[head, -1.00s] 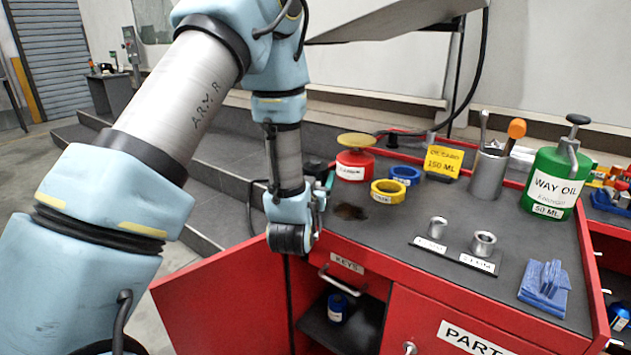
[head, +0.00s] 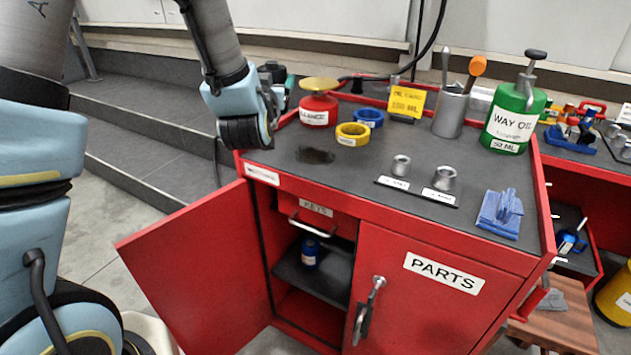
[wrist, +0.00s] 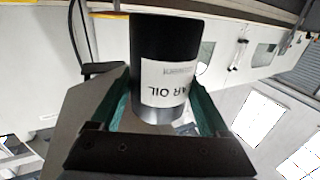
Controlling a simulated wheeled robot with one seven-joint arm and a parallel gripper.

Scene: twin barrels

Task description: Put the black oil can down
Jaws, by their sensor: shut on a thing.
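The black oil can (wrist: 163,42), with a white label reading "AR OIL" upside down, fills the middle of the wrist view. My gripper (wrist: 162,100) is shut on it, with a teal finger on each side. In the head view my gripper is mostly hidden behind my wrist, at the far left corner of the red cabinet. A small dark shape and teal part show just behind the wrist there. I cannot tell how high the can is above the cabinet top (head: 345,185).
A dark stain (head: 315,156) marks bare top near the left edge. Around it stand a red tin (head: 318,112), yellow ring (head: 352,134), blue ring (head: 369,118), metal sockets (head: 445,178) and green way oil can (head: 512,118). The left cabinet door (head: 200,270) hangs open.

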